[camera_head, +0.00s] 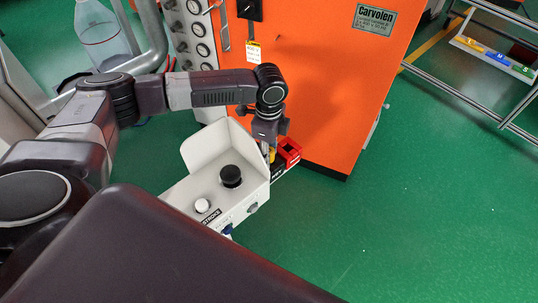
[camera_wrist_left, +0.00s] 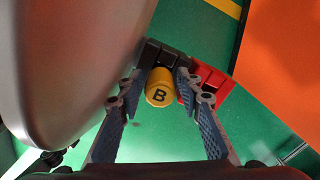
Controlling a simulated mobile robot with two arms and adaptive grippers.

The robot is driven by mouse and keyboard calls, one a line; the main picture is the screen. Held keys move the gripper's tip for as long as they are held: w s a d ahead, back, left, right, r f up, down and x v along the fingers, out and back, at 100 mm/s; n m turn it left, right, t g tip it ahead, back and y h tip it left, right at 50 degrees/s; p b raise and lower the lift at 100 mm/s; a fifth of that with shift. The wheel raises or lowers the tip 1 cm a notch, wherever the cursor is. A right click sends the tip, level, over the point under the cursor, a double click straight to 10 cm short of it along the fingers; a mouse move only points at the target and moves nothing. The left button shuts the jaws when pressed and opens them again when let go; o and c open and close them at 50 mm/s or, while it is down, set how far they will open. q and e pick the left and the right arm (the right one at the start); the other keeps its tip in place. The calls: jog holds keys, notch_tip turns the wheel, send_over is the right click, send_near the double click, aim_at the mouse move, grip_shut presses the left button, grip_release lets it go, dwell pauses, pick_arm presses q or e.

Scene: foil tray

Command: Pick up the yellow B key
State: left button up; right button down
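The yellow B key (camera_wrist_left: 159,88) faces the left wrist camera, with a black letter B on its round end. It sits by a black holder (camera_wrist_left: 163,54), with a red holder (camera_wrist_left: 211,82) to the right. My left gripper (camera_wrist_left: 161,76) is open, with one blue-grey finger on each side of the key and a small gap seeming to show on both sides. In the head view, my left gripper (camera_head: 269,146) points down over the holders, and a bit of the yellow key (camera_head: 272,156) shows below it. My right gripper is not in view.
A white control box (camera_head: 218,185) with a black knob stands just left of the holders. A large orange machine (camera_head: 325,80) rises behind them. A rack with coloured bins (camera_head: 495,57) stands far right. Green floor at the right is clear.

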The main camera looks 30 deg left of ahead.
pick_arm(q)
jog(key=shift+c, duration=0.6)
grip_shut()
jog(key=shift+r, duration=0.15)
notch_tip(320, 180, up, 25)
jog(key=p, duration=0.5)
jog(key=shift+r, duration=0.15)
dwell(0.6)
